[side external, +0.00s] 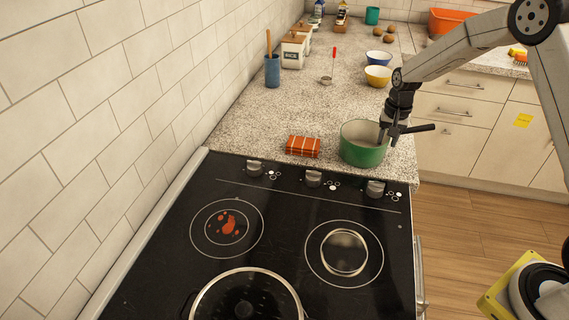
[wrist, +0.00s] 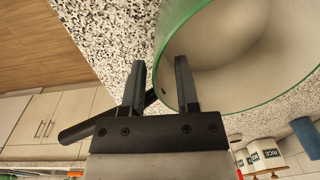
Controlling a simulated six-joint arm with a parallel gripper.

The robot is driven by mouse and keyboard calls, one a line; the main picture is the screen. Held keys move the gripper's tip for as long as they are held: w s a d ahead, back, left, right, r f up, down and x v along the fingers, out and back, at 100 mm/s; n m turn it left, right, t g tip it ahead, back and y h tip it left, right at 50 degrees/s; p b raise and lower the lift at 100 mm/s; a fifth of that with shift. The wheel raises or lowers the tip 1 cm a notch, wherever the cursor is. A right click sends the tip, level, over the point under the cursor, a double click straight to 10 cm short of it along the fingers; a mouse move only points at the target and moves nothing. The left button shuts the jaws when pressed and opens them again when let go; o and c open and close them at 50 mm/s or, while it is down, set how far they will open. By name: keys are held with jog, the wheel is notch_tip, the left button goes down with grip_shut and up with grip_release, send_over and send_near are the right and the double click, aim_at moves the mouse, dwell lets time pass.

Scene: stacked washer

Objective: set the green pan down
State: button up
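The green pan (side external: 362,152), pale inside with a black handle (side external: 421,128), is upright and appears to rest on the speckled counter (side external: 325,118), just behind the stove near the counter's right edge. My gripper (side external: 385,138) is at the pan's right rim, beside the handle. In the wrist view the fingers (wrist: 160,62) are spread apart, one over the pan's inside (wrist: 225,55) and one outside the wall. The rim and the root of the handle lie between them, with visible gaps. Whether either finger touches the pan cannot be told.
An orange striped packet (side external: 303,146) lies left of the pan. Yellow (side external: 379,76) and blue (side external: 378,58) bowls and a ladle (side external: 327,80) are farther back. The stove (side external: 290,215) in front holds a glass-lidded pot (side external: 245,298); a red spill (side external: 228,224) marks its left burner.

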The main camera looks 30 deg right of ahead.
notch_tip(320, 180, up, 11)
jog(key=shift+s+d, duration=0.2)
dwell(0.3)
dwell(0.5)
jog(key=s+a+f+n+t, duration=0.1)
jog(key=s+a+f+n, duration=0.1)
jog(key=s+a+n, duration=0.2)
jog(key=s+a+f+n+t, duration=0.1)
jog(key=s+a+f+n, duration=0.2)
jog(key=s+a, duration=0.7)
jog(key=s+n, duration=0.1)
jog(key=s, duration=0.5)
jog(key=shift+s+n, duration=0.15)
jog(key=shift+n, duration=0.25)
